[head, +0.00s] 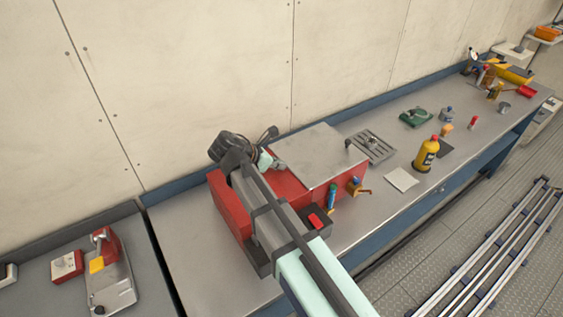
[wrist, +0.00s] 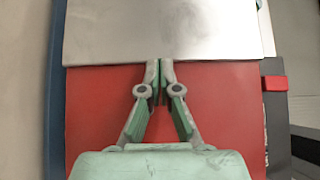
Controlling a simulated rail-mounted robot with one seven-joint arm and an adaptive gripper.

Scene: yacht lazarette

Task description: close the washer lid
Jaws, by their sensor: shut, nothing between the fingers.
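The washer is a red box (head: 290,189) on the bench with a flat grey metal lid (head: 322,153). In the head view the lid looks nearly level over the box; I cannot tell whether it is fully down. In the wrist view the lid (wrist: 160,30) fills the top, and red washer surface (wrist: 95,105) shows below its edge. My gripper (wrist: 160,68) is shut and empty, its fingertips at the lid's near edge; contact is unclear. In the head view my gripper (head: 268,160) is at the lid's left side, partly hidden by my arm.
A dark box with a red switch (head: 315,219) is at the washer's front. A blue-green bottle (head: 331,197) and a small orange item (head: 357,187) stand beside the washer. A yellow bottle (head: 426,155) and a drain grate (head: 372,146) are to the right. The wall is behind.

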